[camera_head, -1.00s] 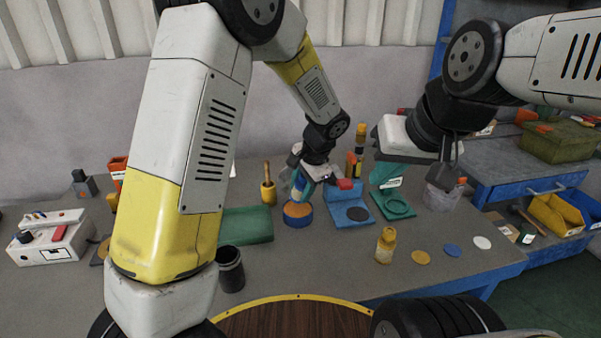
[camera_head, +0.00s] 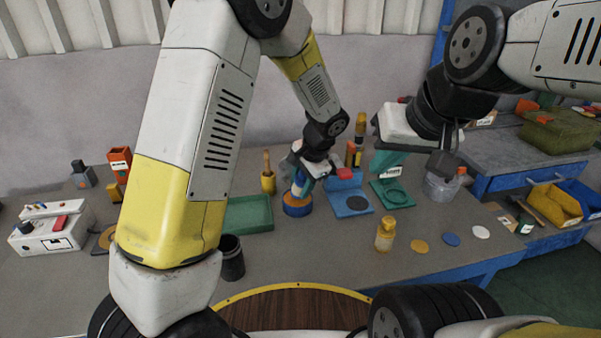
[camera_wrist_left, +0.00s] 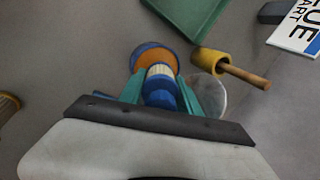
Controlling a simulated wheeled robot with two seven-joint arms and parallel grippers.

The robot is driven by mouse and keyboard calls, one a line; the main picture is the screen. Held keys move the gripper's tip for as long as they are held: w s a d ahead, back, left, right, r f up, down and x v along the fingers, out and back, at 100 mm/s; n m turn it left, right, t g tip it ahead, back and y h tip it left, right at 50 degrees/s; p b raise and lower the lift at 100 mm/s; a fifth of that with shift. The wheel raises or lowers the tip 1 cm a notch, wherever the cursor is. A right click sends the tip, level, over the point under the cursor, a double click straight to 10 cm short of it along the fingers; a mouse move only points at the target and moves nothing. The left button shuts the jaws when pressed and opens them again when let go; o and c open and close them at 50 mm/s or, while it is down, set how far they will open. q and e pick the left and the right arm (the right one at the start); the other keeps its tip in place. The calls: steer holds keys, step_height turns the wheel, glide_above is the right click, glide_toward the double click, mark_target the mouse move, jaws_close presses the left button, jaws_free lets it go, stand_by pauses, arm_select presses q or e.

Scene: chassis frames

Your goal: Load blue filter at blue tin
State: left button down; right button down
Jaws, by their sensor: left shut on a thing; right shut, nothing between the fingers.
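The blue tin (camera_head: 297,208) stands on the grey table with an orange inside. It also shows in the left wrist view (camera_wrist_left: 138,58). My left gripper (camera_head: 303,182) is shut on the blue filter (camera_wrist_left: 160,84), a cylinder with a pale ribbed band and blue ends. The filter is at the tin's opening in both views; I cannot tell how far it is inside or whether it touches. The teal fingers hide part of it.
A yellow pot with a wooden handle (camera_head: 268,182) and a green tray (camera_head: 247,214) stand left of the tin. A blue stand (camera_head: 340,205) and a green stand (camera_head: 392,198) are close on its right.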

arm_select(q)
steer(key=shift+f, duration=0.75)
stand_by(1.3)
steer(key=shift+r, duration=3.55)
steer(key=shift+s, duration=0.1)
